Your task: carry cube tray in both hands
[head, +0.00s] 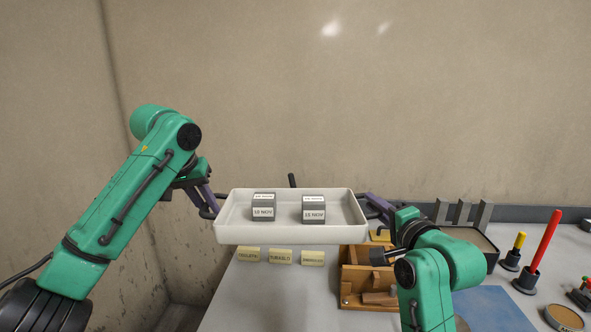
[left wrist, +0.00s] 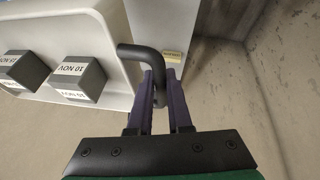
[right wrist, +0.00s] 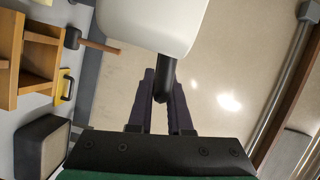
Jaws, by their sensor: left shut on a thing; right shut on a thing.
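The white cube tray (head: 290,234) is held level in the air above the table in the head view. Two grey cubes with white date labels, a left cube (head: 263,207) and a right cube (head: 313,210), sit apart inside it. My left gripper (head: 212,207) is shut on the tray's black left handle, which shows clearly in the left wrist view (left wrist: 150,58). My right gripper (head: 372,204) is at the tray's right end, shut on the black right handle, seen in the right wrist view (right wrist: 164,80).
Below the tray, several yellow label cards (head: 280,257) and a wooden mould (head: 352,284) lie on the grey table (head: 230,305). To the right are a container of grey material (head: 470,238), a red rod (head: 543,243) and a yellow-topped tool (head: 515,250). A wall stands behind.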

